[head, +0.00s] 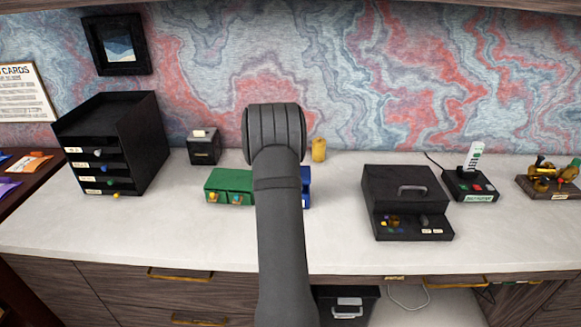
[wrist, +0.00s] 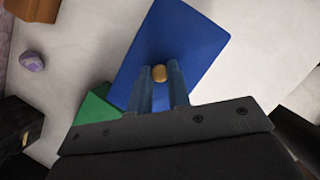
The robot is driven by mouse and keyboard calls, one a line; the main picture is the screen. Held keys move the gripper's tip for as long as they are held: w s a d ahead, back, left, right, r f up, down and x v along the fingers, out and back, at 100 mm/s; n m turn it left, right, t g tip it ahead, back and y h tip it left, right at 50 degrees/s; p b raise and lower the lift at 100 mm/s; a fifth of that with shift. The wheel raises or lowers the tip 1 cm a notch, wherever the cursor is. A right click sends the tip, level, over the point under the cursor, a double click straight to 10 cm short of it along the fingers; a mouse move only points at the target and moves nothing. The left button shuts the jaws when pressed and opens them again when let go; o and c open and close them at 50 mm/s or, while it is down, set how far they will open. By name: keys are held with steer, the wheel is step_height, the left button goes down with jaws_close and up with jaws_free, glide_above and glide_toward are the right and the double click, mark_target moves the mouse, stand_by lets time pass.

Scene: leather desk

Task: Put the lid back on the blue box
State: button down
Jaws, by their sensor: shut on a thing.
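The blue lid (wrist: 195,40) fills the upper middle of the wrist view, with a round brass-coloured knob (wrist: 159,73) on it. My gripper (wrist: 160,80) is shut on this knob, one finger on each side. The blue box is hard to tell apart from the lid: in the head view only a strip of blue (head: 306,188) shows to the right of my arm. My arm hides the rest and the gripper there. Whether the lid touches the box or hangs above it cannot be told.
A green box (head: 229,186) stands just left of the blue; its corner shows in the wrist view (wrist: 96,108). A yellow cylinder (head: 319,149) stands behind. A black box with a handle (head: 408,187) is to the right, a black drawer unit (head: 112,142) far left. The front desktop is clear.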

steer(key=shift+f, duration=2.7)
steer(key=shift+f, duration=0.15)
steer(key=c, duration=0.8)
jaws_free()
steer(key=shift+r, duration=3.5)
